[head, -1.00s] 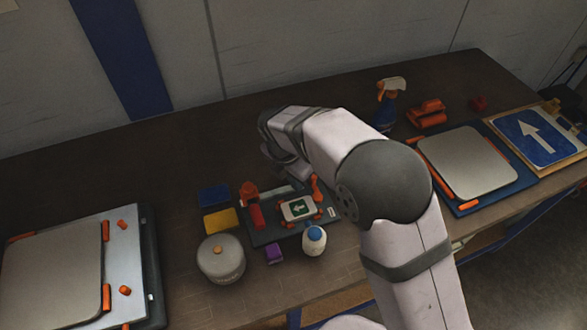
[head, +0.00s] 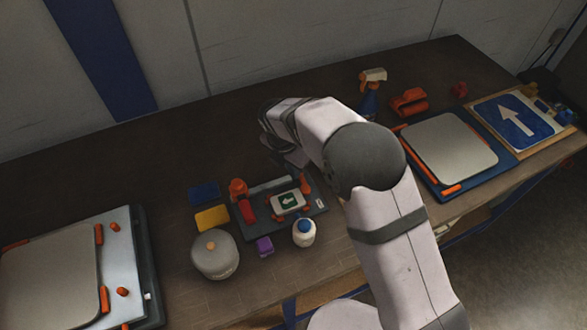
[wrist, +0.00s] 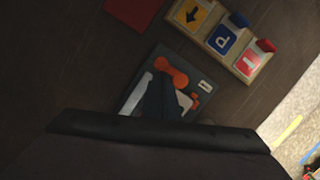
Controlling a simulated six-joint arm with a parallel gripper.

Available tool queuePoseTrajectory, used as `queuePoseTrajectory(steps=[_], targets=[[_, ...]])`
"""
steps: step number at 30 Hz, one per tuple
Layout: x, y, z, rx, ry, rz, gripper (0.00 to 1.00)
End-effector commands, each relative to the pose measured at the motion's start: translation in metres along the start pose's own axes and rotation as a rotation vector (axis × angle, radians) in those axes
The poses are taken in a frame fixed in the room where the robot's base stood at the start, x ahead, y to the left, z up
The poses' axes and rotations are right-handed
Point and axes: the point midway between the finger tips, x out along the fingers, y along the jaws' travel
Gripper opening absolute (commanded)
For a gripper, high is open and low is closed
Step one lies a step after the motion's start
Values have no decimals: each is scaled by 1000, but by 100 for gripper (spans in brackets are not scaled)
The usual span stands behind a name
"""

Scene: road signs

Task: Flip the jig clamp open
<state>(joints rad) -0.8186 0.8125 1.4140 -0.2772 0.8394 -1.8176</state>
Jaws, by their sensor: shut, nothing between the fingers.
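The jig is a dark plate (head: 250,232) on the bench in the head view. In the wrist view the orange clamp part (wrist: 172,74) lies just beside the tips of my gripper (wrist: 160,84), which is shut and empty. I cannot tell whether they touch. The fingers cover part of the jig. In the head view my arm hides the fingertips.
A grey lidded pot (head: 214,255), a white bottle with a blue cap (head: 304,233) and a purple block (head: 264,246) stand in front of the jig. Blue (head: 204,192) and yellow (head: 212,218) blocks lie left. The wrist view shows a sign rack (wrist: 222,38).

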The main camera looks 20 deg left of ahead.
Motion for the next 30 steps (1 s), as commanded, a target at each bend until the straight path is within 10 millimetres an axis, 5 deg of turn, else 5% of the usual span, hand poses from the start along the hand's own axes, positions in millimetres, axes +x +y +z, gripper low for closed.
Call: queuePoseTrajectory(steps=[17, 30], targets=[[1, 1, 6, 112, -1, -27, 0], [5, 0, 20, 446, 0, -104, 0]])
